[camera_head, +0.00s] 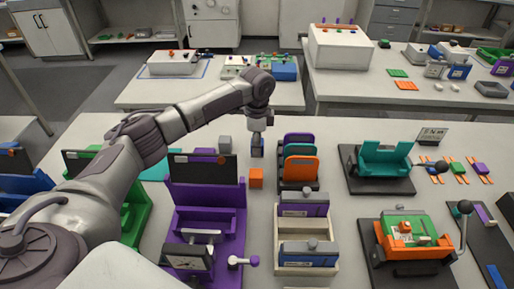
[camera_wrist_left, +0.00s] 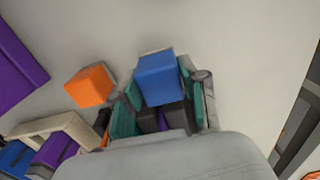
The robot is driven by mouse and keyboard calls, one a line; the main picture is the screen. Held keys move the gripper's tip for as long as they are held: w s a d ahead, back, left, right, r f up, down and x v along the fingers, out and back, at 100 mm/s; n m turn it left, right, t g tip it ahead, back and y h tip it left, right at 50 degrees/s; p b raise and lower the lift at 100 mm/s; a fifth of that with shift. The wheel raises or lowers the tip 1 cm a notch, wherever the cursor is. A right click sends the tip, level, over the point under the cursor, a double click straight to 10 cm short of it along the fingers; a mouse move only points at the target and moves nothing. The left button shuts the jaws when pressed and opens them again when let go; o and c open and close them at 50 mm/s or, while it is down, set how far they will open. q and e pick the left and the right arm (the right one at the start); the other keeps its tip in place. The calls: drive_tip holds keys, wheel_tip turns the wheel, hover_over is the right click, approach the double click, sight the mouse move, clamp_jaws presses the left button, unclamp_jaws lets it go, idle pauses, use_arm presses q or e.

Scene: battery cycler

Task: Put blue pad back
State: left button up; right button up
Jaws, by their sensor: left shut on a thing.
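My left gripper (camera_head: 257,148) reaches in from the left over the middle of the bench. It is shut on a blue pad (camera_wrist_left: 160,80), which looks like a small block. In the left wrist view the pad sits between the two fingers of the gripper (camera_wrist_left: 162,95), with teal parts on either side. In the head view the pad is mostly hidden by the fingers and shows only as a small dark blue patch. I cannot tell whether its underside touches the bench. My right gripper is out of view.
An orange cube (camera_head: 256,179) stands close in front of the gripper; it also shows in the left wrist view (camera_wrist_left: 90,86). A grey cube (camera_head: 225,143) is to the left. A rack of upright orange, teal and purple plates (camera_head: 299,165) is at right. A purple fixture (camera_head: 207,220) stands nearer.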

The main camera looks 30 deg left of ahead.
use_arm(q)
wheel_tip(320, 180, down, 2)
drive_tip(key=shift+f, duration=0.25)
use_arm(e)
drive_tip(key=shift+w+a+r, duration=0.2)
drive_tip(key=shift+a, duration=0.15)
use_arm(q)
drive_tip(key=o, duration=1)
drive_tip(key=shift+f, duration=0.15)
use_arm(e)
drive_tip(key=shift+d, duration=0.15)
use_arm(q)
drive_tip(key=shift+w+r, duration=0.1)
drive_tip(key=shift+r, duration=0.45)
wheel_tip(320, 180, up, 11)
drive_tip(key=shift+r+b, duration=0.15)
drive_tip(key=shift+b, duration=0.5)
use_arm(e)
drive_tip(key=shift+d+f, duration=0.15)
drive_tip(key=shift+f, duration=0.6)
